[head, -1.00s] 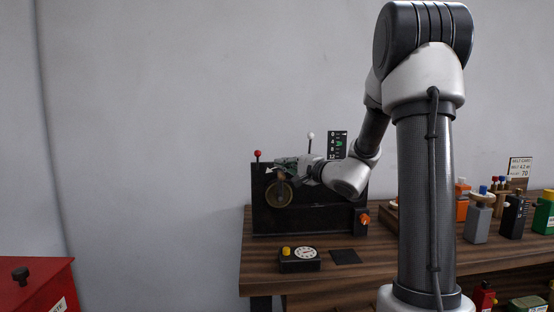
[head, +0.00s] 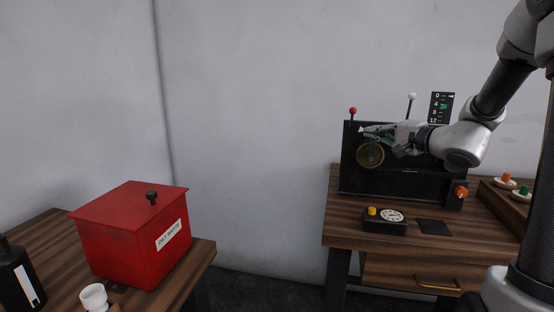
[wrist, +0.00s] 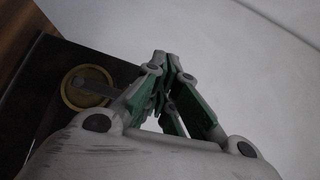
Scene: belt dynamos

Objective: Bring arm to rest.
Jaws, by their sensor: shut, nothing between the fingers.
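My arm reaches in from the right in the head view. My gripper (head: 368,130) is in front of the upper left part of the black dynamo stand (head: 400,178), just above its brass-rimmed pulley (head: 370,155). In the wrist view my gripper (wrist: 168,58) has its green and grey fingers together with nothing between them. The pulley (wrist: 86,90) shows to the left of the fingers, apart from them. I cannot tell whether the gripper touches the stand.
A red lidded box (head: 125,245) stands on a left table beside a dark bottle (head: 18,275) and a white cap (head: 94,296). A timer (head: 385,221) and a black pad (head: 434,227) lie before the stand. A floor gap separates the tables.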

